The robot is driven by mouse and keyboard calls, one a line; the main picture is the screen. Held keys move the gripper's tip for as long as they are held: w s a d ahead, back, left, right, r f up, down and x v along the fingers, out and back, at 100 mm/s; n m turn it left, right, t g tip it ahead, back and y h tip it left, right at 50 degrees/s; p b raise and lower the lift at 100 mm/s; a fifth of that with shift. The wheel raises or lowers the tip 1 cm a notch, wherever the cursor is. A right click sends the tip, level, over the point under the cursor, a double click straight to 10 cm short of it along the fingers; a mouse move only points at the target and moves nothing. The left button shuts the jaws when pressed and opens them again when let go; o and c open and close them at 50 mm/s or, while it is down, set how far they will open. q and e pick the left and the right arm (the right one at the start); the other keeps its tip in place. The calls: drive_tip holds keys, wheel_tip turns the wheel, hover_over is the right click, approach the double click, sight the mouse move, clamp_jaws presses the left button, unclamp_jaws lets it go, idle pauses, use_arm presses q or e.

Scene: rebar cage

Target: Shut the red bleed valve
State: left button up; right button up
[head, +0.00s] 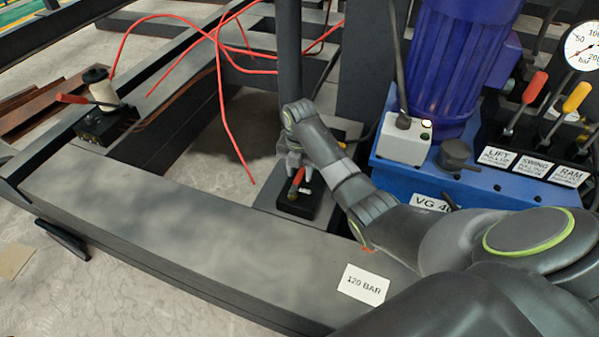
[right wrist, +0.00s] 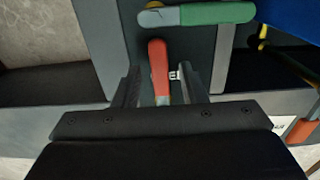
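A red valve lever (head: 299,177) sits on a small black block (head: 298,203) just below my right gripper (head: 290,158) in the head view. In the right wrist view, the red lever (right wrist: 158,62) runs between the two fingers of my right gripper (right wrist: 160,88), with gaps on both sides. The gripper is open. The lever's near end is hidden behind the gripper body. A green-sleeved lever (right wrist: 210,14) lies crosswise just beyond it. My left gripper is not in view.
A blue power unit (head: 440,180) with red and yellow-handled levers and a pressure gauge (head: 583,45) stands at the right. A second black block (head: 105,124) with a red lever is at the left. Red hoses (head: 222,90) cross the frame. A "120 BAR" label (head: 363,284) is on the front beam.

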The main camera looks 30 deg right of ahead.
clamp_jaws()
drive_tip(key=shift+r+p, duration=0.1)
drive_tip(key=shift+p, duration=0.2)
idle(0.4)
